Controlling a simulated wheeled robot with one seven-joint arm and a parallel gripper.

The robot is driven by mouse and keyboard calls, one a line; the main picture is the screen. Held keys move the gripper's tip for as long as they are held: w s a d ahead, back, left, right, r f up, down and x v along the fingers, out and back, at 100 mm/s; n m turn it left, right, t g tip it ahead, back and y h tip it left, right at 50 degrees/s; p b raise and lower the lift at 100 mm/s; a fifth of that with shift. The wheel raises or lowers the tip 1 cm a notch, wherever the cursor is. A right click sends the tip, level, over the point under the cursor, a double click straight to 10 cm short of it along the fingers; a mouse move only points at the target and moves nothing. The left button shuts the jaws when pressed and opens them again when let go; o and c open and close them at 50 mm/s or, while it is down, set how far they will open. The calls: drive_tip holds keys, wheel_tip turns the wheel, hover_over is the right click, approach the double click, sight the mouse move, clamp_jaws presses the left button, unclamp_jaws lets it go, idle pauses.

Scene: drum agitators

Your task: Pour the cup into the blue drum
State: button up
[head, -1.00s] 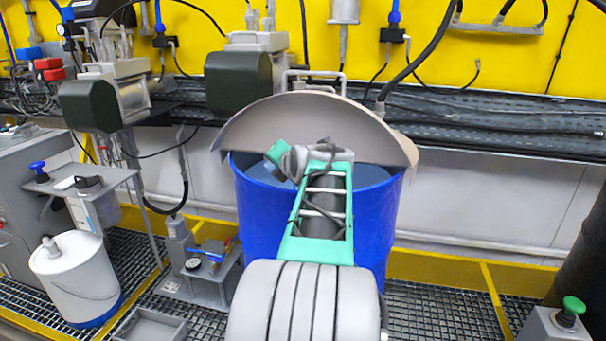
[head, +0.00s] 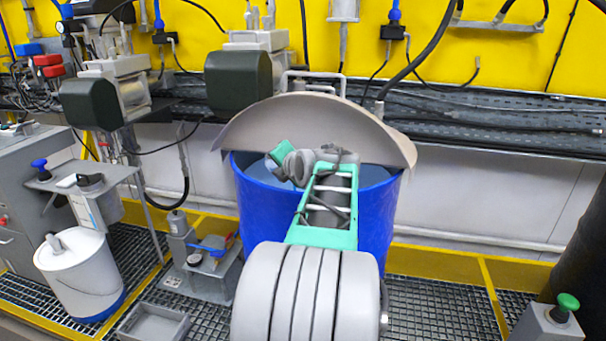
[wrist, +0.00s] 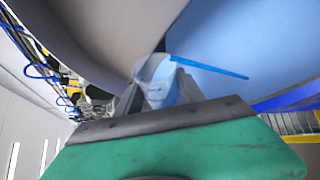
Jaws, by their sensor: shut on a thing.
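The blue drum (head: 380,225) stands in the middle of the head view, with a beige half-round cover (head: 315,118) over its back and pale blue showing inside its mouth. My arm reaches over its front rim, and its wrist is above the opening. In the wrist view, my gripper (wrist: 158,88) is shut on a small pale, translucent cup (wrist: 154,72), held between its two grey fingers. A thin blue bar (wrist: 210,68) runs right from beside the cup; I cannot tell if it belongs to it. The cup's contents are unclear, and it is hidden in the head view.
A white bucket (head: 80,275) and a grey pump unit (head: 210,265) stand left of the drum. Dark green-ended machines (head: 238,82) and hoses hang behind it. A box with a green knob (head: 555,320) is at lower right.

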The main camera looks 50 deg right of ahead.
drive_tip(key=shift+r+m+t+p, duration=0.45)
drive_tip(key=shift+m+p, duration=0.15)
drive_tip(key=shift+p, duration=1.85)
drive_tip(key=shift+s+d+f+m+t+y+p, duration=0.1)
drive_tip(key=shift+f+m+t+y+p, duration=0.3)
drive_tip(key=shift+p, duration=1.3)
drive_tip(key=shift+f+m, duration=0.15)
drive_tip(key=shift+m, duration=0.15)
drive_tip(key=shift+s+d+r+m+t+b, duration=0.3)
drive_tip(key=shift+s+d+m+b, duration=0.25)
drive_tip(key=shift+b, duration=0.95)
drive_tip(key=shift+d+r+m+t+y+b, duration=0.15)
drive_tip(key=shift+m+t+y+b, duration=0.2)
drive_tip(key=shift+b, duration=0.4)
drive_tip(key=shift+r+m+t+y+b, duration=0.15)
drive_tip(key=shift+m+b, duration=0.25)
drive_tip(key=shift+b, duration=0.35)
